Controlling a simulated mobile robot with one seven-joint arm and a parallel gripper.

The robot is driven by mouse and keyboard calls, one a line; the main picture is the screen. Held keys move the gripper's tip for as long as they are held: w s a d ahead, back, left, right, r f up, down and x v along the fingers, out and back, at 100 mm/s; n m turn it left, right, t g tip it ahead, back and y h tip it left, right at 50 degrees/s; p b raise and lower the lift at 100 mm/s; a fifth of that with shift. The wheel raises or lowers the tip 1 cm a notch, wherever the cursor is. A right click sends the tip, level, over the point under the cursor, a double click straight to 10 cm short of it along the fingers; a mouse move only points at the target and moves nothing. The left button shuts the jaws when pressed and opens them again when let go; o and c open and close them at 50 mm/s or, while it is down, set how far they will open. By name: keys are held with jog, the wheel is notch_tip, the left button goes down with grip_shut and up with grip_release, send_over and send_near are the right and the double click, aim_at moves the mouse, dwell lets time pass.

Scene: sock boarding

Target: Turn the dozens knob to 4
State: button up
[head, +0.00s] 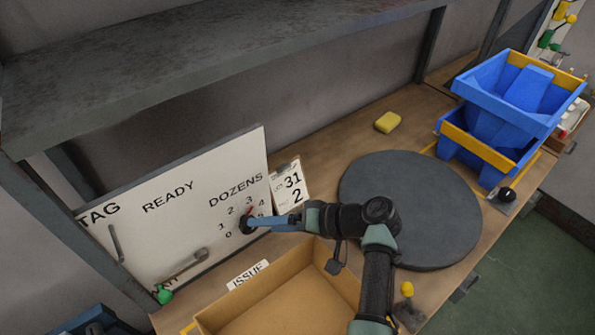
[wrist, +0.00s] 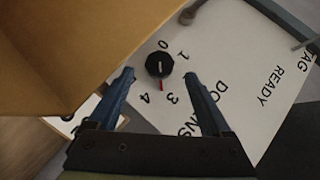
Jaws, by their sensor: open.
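The dozens knob (wrist: 159,65) is a round black knob on the white board (head: 165,215), under the word DOZENS. In the wrist view its red pointer aims between the 3 and the 4. The numerals 0, 1, 3 and 4 show around it there; the 2 is hidden, apparently by a finger. My gripper (wrist: 159,77) is open, with one blue finger on each side of the knob and a gap to it on both sides.
A cardboard-coloured open box (head: 215,318) labelled ISSUE stands below the board. A tag card (head: 290,186) reading 31 and 2 stands beside the board. A dark round turntable (head: 435,205), a yellow sponge (head: 387,122) and blue bins (head: 490,125) lie to the right.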

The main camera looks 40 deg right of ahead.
jog(key=v, duration=0.8)
jog(key=shift+b, duration=0.45)
